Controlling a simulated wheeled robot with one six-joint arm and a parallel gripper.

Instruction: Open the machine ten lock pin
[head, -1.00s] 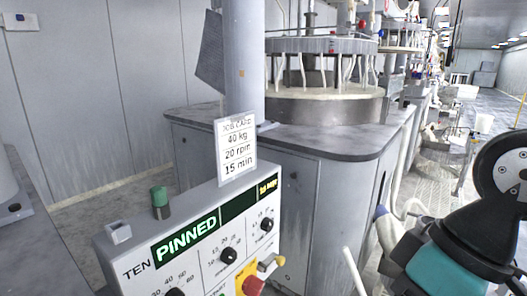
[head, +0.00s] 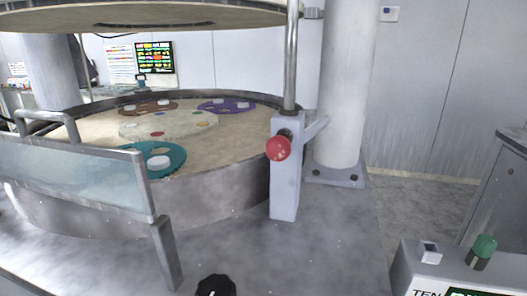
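A red round knob (head: 278,148), which looks like the lock pin's head, sticks out of the front of an upright grey block (head: 285,195) at the right side of the platen machine. A metal rod (head: 291,60) rises from the block, and a short grey lever (head: 315,128) angles up to its right. Whether the pin is in or out cannot be told from the knob. The corner of the panel labelled TEN (head: 440,275) shows at the lower right, its display mostly cut off. My gripper is not in view.
A round platen (head: 105,133) with coloured carriers lies behind a clear guard (head: 80,180) on the left. A disc (head: 150,14) hangs above it. A white column (head: 343,90) stands behind the block. A black knob (head: 215,287) is at the bottom. Bare floor (head: 425,200) lies right.

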